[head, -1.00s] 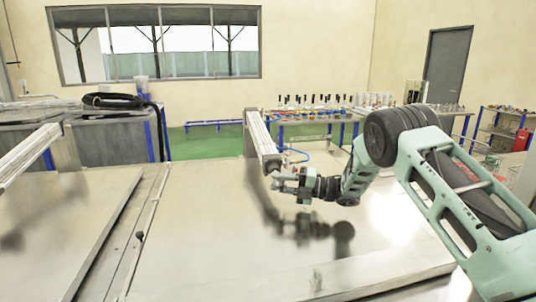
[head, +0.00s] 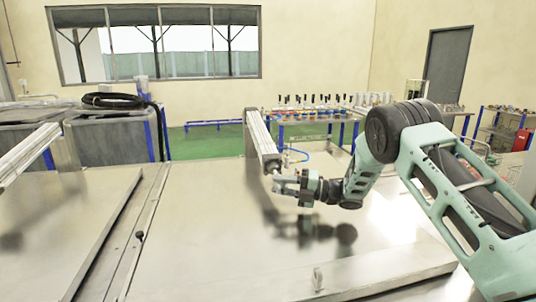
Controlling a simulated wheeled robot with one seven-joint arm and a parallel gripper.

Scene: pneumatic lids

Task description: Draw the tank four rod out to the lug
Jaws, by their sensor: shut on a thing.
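A grey pneumatic cylinder (head: 262,138) slants down towards me from an upright bracket above the steel lid (head: 210,230). My gripper (head: 278,182) is at the cylinder's lower end, shut on the rod end. The jaws hide most of the rod end, and only a little of the rod (head: 276,171) shows between cylinder and jaws. The lug (head: 318,279) is a small upright metal piece on the near part of the lid, well below and nearer me than my gripper. Rod end and lug are clearly apart.
Another cylinder (head: 25,155) slants over a second lid (head: 60,220) at the left. A blue air hose (head: 297,155) runs behind my gripper. A bench with several valve handles (head: 310,103) stands at the back. The lid between gripper and lug is clear.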

